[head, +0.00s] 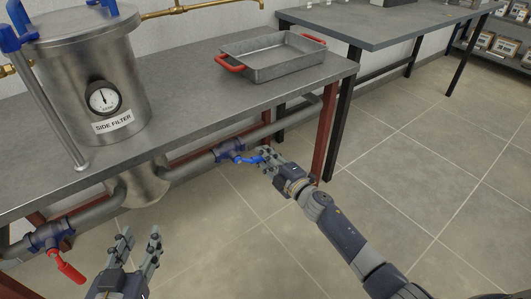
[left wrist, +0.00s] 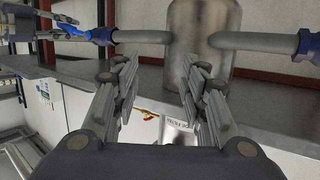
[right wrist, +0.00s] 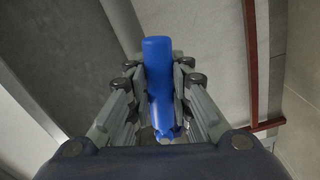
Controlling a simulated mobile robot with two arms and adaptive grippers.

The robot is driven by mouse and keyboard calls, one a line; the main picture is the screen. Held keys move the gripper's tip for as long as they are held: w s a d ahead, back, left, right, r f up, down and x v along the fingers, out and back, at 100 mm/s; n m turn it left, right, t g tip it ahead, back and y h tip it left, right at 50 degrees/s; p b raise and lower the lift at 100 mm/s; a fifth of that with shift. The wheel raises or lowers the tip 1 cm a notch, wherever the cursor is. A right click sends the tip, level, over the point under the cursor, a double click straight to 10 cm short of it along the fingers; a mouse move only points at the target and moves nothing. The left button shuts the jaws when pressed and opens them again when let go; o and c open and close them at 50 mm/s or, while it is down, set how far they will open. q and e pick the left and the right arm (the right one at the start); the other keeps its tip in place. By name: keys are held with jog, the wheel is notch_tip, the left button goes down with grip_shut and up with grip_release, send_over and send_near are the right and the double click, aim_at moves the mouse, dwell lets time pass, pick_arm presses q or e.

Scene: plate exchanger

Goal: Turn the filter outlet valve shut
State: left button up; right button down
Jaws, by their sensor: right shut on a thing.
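The blue valve handle (head: 250,160) sticks out to the right from its blue valve body (head: 229,150) on the grey pipe below the bench. It lies at an angle to the pipe. My right gripper (head: 266,157) is shut on this handle. In the right wrist view the handle (right wrist: 158,85) runs between the two fingers. A second valve (head: 48,235) on the pipe at the lower left has a red handle (head: 68,267) pointing down and away from the pipe. My left gripper (head: 140,240) is open and empty, right of the red handle and apart from it.
The steel side filter (head: 92,60) with a gauge (head: 104,98) stands on the bench (head: 190,93). A metal tray (head: 272,58) with red handles sits at the bench's right. A red bench leg (head: 327,135) is close behind my right gripper. The tiled floor in front is clear.

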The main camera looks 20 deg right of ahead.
jog(key=shift+s+a+f+m, duration=0.1)
jog(key=shift+a+f+m, duration=0.15)
jog(key=shift+f+m, duration=0.65)
pick_arm(q)
jog(key=s+a+f+g+y+p, duration=0.2)
jog(key=s+a+f+g+p, duration=0.1)
jog(key=s+f+g, duration=0.5)
jog(key=shift+s+a+f, duration=0.6)
jog(key=shift+s+f, duration=0.85)
pick_arm(e)
jog(key=s+a+f+m, duration=0.3)
jog(key=a+f+m, duration=0.2)
jog(key=m, duration=0.8)
jog(key=shift+a, duration=1.4)
jog(key=c, duration=1.4)
grip_release()
jog(key=shift+r, duration=0.1)
